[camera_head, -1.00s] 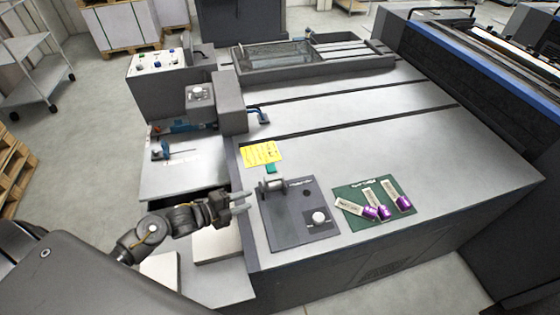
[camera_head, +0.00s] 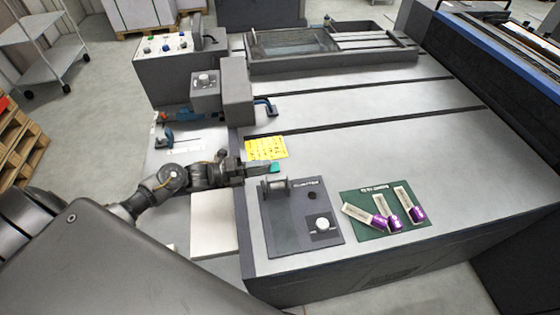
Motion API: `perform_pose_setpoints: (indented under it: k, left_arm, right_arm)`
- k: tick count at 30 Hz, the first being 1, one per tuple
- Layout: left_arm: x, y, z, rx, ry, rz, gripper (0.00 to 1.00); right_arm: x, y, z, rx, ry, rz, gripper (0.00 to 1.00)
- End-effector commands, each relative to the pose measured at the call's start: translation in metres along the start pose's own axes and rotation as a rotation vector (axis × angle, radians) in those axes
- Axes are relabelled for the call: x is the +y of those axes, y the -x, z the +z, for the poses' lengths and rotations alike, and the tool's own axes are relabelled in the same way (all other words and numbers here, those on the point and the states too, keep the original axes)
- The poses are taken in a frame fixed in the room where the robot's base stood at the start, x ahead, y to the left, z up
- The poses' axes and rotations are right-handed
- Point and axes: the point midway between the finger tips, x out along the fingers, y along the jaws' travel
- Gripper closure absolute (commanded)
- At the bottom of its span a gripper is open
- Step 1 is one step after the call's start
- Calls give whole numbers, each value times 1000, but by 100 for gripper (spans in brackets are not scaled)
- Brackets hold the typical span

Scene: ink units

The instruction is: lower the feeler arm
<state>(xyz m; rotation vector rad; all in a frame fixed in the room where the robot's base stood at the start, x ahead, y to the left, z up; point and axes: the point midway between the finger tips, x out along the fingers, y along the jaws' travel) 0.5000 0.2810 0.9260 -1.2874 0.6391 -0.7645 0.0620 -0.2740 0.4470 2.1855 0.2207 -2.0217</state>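A blue lever (camera_head: 265,104) sticks out from the right side of a dark grey block (camera_head: 237,90) on the machine's left edge; I cannot tell for sure whether it is the feeler arm. A small green piece (camera_head: 276,167) stands at the back of a dark panel (camera_head: 290,240), by a small bracket with a roller (camera_head: 273,188). My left gripper (camera_head: 268,171) reaches in from the left, its fingertips close to the green piece. Whether it touches or holds the piece is unclear, and its finger gap is hard to see. My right gripper is out of view.
A yellow note (camera_head: 266,148) lies behind my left gripper. A green mat (camera_head: 375,228) holds purple-ended ink units (camera_head: 389,214). The panel has a white knob (camera_head: 322,224). A control box (camera_head: 178,60) stands at the back left. The grey deck (camera_head: 400,150) is largely clear.

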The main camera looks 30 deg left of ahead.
Motion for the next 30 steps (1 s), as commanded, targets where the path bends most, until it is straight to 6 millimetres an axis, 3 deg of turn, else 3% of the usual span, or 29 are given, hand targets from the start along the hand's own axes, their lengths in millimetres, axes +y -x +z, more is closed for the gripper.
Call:
perform_pose_setpoints:
  k: [3,9,21,30]
  left_arm:
    - [-4,-23,1,0,1,-3,65]
    - [-2,-48,1,1,1,0,65]
    - [1,-57,-1,3,0,1,65]
    - [0,-57,0,2,0,1,100]
  right_arm:
    - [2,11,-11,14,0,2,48]
    - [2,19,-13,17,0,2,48]
    - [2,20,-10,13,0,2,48]
    - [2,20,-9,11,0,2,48]
